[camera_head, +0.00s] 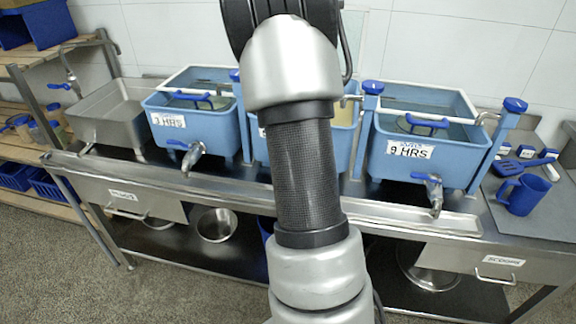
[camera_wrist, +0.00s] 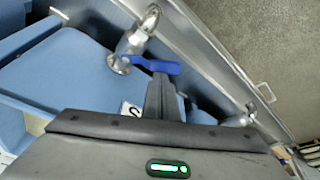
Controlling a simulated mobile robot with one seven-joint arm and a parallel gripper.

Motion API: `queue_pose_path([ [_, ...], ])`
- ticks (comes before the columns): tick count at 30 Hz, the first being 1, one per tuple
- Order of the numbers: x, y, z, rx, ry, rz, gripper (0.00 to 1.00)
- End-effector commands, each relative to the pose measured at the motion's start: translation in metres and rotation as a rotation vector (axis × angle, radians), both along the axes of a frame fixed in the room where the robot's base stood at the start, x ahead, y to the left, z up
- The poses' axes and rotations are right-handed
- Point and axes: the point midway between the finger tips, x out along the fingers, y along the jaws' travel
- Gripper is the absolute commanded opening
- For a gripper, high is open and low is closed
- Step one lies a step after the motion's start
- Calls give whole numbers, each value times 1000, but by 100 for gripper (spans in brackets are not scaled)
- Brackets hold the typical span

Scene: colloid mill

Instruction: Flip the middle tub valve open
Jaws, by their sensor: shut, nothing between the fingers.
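The middle blue tub (camera_head: 345,132) stands between two similar tubs in the head view. My arm covers most of its front, and its valve is hidden there. In the wrist view a metal tap (camera_wrist: 133,43) with a blue lever handle (camera_wrist: 152,65) sticks out from a blue tub (camera_wrist: 65,70). I cannot tell for certain that this is the middle one. My gripper (camera_wrist: 160,82) is shut and empty, its fingertips right by the blue lever. Whether they touch it is unclear. The gripper is not visible in the head view.
The left tub (camera_head: 193,138) and right tub (camera_head: 407,157) have blue-handled taps, at left (camera_head: 192,155) and right (camera_head: 434,190). A second tap (camera_wrist: 240,118) shows in the wrist view. A metal ledge (camera_head: 400,215) runs along the front. A blue mug (camera_head: 522,195) stands at right.

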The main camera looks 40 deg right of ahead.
Motion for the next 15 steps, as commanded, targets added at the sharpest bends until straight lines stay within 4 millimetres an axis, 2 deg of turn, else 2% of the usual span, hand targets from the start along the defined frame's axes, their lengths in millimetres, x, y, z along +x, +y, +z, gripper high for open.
queue_pose_path([
  [1,-3,0,-9,1,-2,43,0],
  [15,-28,6,-5,1,0,488,0],
])
